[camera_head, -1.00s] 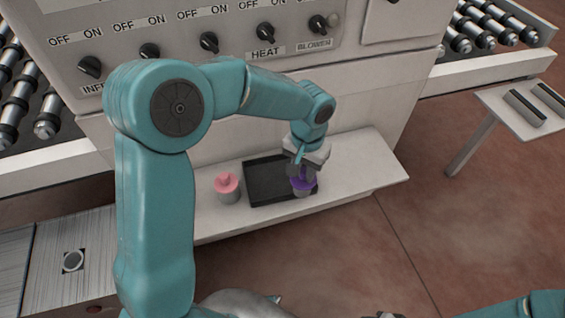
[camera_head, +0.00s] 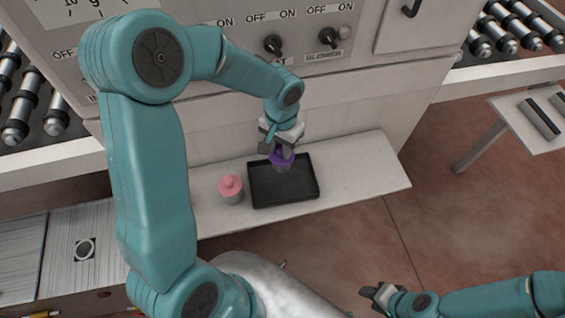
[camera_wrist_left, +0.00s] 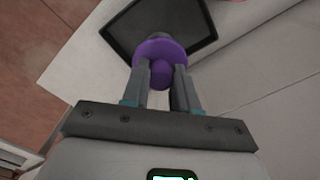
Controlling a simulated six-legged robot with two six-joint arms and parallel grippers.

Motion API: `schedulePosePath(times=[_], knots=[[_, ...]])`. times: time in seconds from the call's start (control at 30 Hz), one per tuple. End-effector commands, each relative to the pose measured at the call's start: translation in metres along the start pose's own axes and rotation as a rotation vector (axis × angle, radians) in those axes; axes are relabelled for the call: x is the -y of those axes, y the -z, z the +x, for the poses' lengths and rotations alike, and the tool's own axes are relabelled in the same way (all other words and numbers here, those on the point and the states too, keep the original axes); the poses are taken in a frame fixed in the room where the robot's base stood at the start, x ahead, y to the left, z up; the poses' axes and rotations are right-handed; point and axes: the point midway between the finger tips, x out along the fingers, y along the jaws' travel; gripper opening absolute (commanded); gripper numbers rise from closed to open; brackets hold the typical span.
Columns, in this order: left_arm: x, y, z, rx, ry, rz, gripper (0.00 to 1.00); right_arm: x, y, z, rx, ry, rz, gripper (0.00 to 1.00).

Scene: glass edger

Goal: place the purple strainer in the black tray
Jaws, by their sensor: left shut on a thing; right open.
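The purple strainer (camera_head: 279,161) is held by my left gripper (camera_head: 284,150) over the back part of the black tray (camera_head: 300,199). In the left wrist view the strainer (camera_wrist_left: 149,53) shows a round purple flange and knob, with my left gripper's fingers (camera_wrist_left: 161,80) shut on the knob and the black tray (camera_wrist_left: 199,33) beyond it. The strainer's grey lower part shows in the head view; whether it touches the tray floor I cannot tell. My right gripper (camera_head: 376,295) is open and empty, low at the right, away from the tray.
A pink-topped grey piece (camera_head: 231,188) stands just left of the tray on the white shelf (camera_head: 362,165). The machine's panel with knobs (camera_head: 273,45) rises behind. The shelf right of the tray is clear. A small side table (camera_head: 525,118) stands at far right.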

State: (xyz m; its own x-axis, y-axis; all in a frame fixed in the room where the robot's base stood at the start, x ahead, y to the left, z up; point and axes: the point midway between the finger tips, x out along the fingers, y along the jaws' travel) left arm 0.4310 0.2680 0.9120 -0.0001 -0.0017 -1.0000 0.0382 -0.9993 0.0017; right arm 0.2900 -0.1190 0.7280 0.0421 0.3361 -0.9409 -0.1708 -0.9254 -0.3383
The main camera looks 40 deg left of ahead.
Motion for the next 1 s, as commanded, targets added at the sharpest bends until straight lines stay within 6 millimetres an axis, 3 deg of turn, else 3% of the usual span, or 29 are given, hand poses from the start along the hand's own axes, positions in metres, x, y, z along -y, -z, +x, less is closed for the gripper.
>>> schedulePosePath(times=[0.1, 0.53, 1.0], knots=[[-0.001, -0.001, 0.029, 0.005, 0.000, 0.001, 0.00, 0.000, 0.000, -0.001, 0.000, 0.000, 0.000, 0.43], [0.000, 0.004, 0.085, 0.002, 0.000, 0.000, 0.00, 0.000, 0.000, 0.000, 0.000, 0.000, 0.000, 0.43], [0.000, 0.005, 0.095, -0.001, 0.000, 0.000, 0.00, -0.002, 0.000, 0.005, 0.000, 0.000, 0.000, 0.43]])
